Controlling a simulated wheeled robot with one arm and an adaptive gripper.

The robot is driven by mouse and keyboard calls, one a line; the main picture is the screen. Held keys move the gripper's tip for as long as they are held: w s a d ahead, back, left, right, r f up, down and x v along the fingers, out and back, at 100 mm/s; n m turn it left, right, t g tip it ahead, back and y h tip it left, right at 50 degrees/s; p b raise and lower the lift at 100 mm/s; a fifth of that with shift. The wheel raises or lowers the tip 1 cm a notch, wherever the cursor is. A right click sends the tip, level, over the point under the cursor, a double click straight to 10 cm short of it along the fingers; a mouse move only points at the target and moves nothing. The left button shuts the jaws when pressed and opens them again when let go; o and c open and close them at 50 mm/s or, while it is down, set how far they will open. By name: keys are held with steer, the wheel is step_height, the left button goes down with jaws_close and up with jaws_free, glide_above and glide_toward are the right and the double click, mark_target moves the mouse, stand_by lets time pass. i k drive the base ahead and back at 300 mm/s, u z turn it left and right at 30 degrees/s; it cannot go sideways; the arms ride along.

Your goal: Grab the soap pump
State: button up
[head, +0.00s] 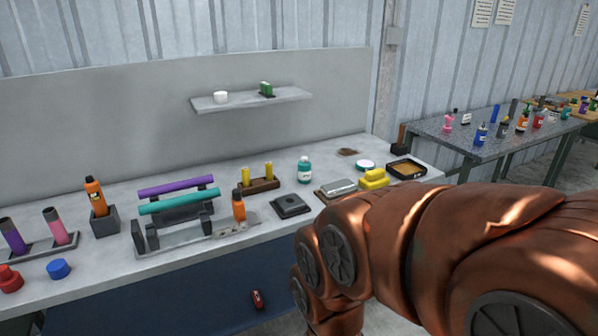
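No bottle can be clearly told as the soap pump. A teal bottle with a pale cap and a white label (304,171) stands upright at the back of the near bench; I cannot tell whether its top is a pump. A small pink bottle (448,122) stands on the table at the right, too small to read. My copper-coloured arm comes in from the right and bends down past the bench's front edge. My gripper is out of the frame, so its opening and contents are hidden.
Around the teal bottle are yellow cylinders in a wooden block (258,184), a black square pad (291,206), a yellow block (374,179) and a black tray (388,170). Left are an orange bottle (238,206) and a tube rack (175,237). A wall shelf (233,102) hangs above.

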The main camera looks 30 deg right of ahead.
mark_target(304, 169)
steer(key=u, duration=0.3)
steer(key=k, duration=0.35)
steer(key=z, duration=1.25)
steer(key=i, duration=1.3)
steer(key=u, duration=1.1)
steer(key=i, duration=0.6)
